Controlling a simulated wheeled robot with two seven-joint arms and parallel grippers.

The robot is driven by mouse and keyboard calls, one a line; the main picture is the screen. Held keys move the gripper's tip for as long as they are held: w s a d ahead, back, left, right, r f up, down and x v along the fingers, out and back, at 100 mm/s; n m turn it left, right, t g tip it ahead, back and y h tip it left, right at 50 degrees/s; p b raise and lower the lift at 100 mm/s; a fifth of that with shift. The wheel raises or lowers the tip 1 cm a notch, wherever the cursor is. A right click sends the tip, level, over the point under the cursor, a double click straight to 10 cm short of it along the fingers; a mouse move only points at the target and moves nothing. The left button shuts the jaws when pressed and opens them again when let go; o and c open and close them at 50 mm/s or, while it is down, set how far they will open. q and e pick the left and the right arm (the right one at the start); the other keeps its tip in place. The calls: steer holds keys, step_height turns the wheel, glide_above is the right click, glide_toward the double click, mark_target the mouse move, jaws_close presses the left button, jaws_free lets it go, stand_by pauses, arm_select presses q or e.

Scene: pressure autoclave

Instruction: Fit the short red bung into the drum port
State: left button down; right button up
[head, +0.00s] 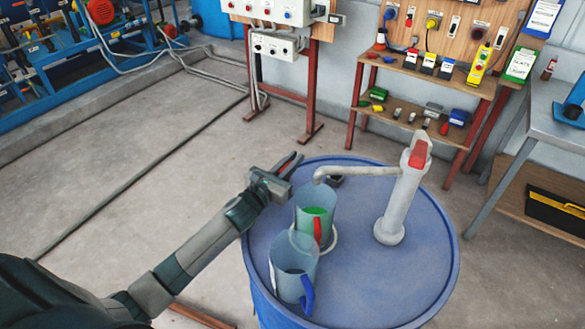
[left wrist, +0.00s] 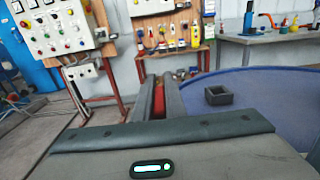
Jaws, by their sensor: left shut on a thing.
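My left gripper (head: 285,168) is over the left back rim of the blue drum (head: 370,285), its fingers pointing away from me. It is shut on the short red bung (head: 287,162), of which only a little red shows; in the left wrist view the red bung (left wrist: 158,103) lies between the two dark fingers (left wrist: 162,98). The drum port (head: 336,181) is a dark raised collar on the drum top, right of the gripper and partly behind the pump spout. In the left wrist view the port (left wrist: 218,95) looks square with an open top, apart from the bung. My right gripper is not in view.
A white hand pump (head: 402,195) with a red handle stands on the drum, its spout (head: 350,171) reaching left. A tool shelf (head: 430,70) stands behind.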

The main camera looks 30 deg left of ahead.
arm_select(q)
step_height(320, 180, up, 7)
steer(key=shift+b, duration=0.4)
stand_by(0.5)
